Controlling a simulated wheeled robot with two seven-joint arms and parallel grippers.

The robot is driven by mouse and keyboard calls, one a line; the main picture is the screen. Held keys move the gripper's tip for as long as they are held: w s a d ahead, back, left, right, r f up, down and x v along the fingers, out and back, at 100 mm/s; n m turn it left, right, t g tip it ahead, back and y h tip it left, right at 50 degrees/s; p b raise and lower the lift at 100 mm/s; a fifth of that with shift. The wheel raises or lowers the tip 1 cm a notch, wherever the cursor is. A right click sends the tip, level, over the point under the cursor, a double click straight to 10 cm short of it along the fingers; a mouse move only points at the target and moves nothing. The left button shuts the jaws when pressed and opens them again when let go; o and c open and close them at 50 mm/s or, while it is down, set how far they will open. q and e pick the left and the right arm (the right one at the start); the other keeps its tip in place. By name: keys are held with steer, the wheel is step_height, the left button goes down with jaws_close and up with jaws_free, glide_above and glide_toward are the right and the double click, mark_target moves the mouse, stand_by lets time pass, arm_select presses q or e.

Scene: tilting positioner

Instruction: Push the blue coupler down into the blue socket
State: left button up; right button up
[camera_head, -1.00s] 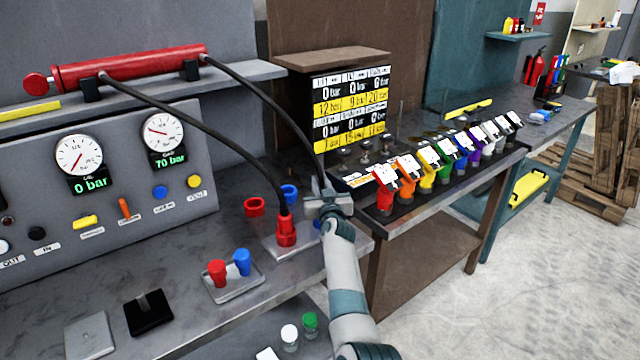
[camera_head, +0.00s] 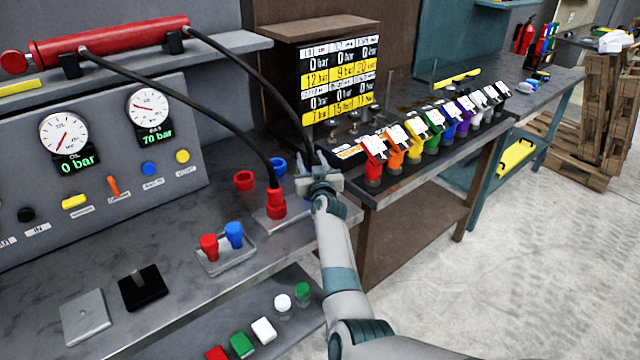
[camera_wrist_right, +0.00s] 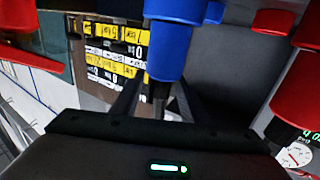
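My right gripper (camera_head: 319,180) is at the end of the black hose, just right of the red coupler (camera_head: 276,204) on its metal plate. In the right wrist view the blue coupler (camera_wrist_right: 168,52) stands between my dark fingers, with the hose end at its narrow part. That view is upside down, and the gripper looks shut on the coupler. A wider blue collar (camera_wrist_right: 182,9) shows at the coupler's far end. I cannot tell the socket apart from it or how deep the coupler sits. My left gripper is not in view.
A tray (camera_head: 225,262) with a red and a blue plug is in front. Red (camera_head: 243,180) and blue (camera_head: 277,167) rings lie behind. The red coupler (camera_wrist_right: 300,85) is close beside my gripper.

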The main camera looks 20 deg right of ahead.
steer(key=s+a+p, duration=0.1)
steer(key=s+p, duration=0.9)
steer(key=s, duration=0.5)
steer(key=shift+s+a, duration=0.35)
stand_by(0.3)
